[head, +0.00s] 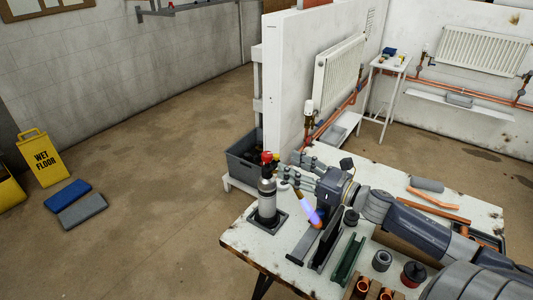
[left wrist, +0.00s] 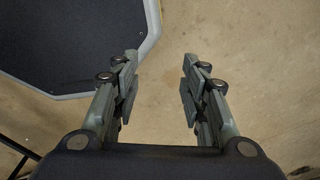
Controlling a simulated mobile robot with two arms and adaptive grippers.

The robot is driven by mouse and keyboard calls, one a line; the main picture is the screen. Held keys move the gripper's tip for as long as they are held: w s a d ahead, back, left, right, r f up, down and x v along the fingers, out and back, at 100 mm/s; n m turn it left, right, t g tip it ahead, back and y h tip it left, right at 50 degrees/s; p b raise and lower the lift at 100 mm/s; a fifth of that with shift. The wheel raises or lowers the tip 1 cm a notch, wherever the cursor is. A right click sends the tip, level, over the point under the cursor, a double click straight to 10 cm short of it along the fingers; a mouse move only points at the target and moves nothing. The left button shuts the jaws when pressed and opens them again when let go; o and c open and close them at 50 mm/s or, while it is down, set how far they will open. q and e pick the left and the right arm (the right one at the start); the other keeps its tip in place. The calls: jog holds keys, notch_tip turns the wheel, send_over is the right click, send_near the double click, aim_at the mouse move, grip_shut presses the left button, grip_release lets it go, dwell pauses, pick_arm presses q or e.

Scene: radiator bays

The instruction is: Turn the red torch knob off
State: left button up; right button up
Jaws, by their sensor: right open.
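The torch (head: 267,195) stands upright on the bench, a grey cylinder in a dark square base. Its red knob (head: 267,157) is at the top. A blue-violet flame (head: 308,209) shows at the end of its burner tube, pointing down and right. My right gripper (head: 286,168) is open, with its fingertips just right of the red knob; I cannot tell whether they touch it. The gripper partly hides the torch head. My left gripper (left wrist: 157,75) shows in the left wrist view, open and empty above the floor; it is not in the head view.
The bench (head: 240,238) also carries a green angle piece (head: 347,262), copper pipes, a grey roll (head: 427,184) and small fittings. A grey bin (head: 243,160) stands behind it. The floor between is clear.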

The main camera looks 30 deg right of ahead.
aim_at(267, 153)
jog(key=x, duration=0.3)
jog(key=shift+w+a+p, duration=0.1)
jog(key=shift+w+p, duration=0.2)
jog(key=shift+p, duration=0.05)
jog(key=x, duration=0.2)
jog(key=shift+w+a+r+p, duration=0.1)
jog(key=shift+w+p, duration=0.15)
jog(key=shift+p, duration=0.15)
jog(key=shift+w+a, duration=0.1)
jog(key=shift+w, duration=0.3)
jog(key=shift+w+a+p, duration=0.25)
jog(key=shift+w+p, duration=0.05)
jog(key=shift+w, duration=0.4)
jog(key=shift+w+a, duration=0.15)
jog(key=shift+w, duration=0.1)
pick_arm(q)
notch_tip(267, 153, up, 2)
jog(key=shift+s+r, duration=0.1)
jog(key=shift+r, duration=0.05)
pick_arm(e)
jog(key=shift+c, duration=0.5)
jog(key=c, duration=0.9)
pick_arm(q)
jog(key=shift+w, duration=0.4)
pick_arm(e)
jog(key=shift+c, duration=0.4)
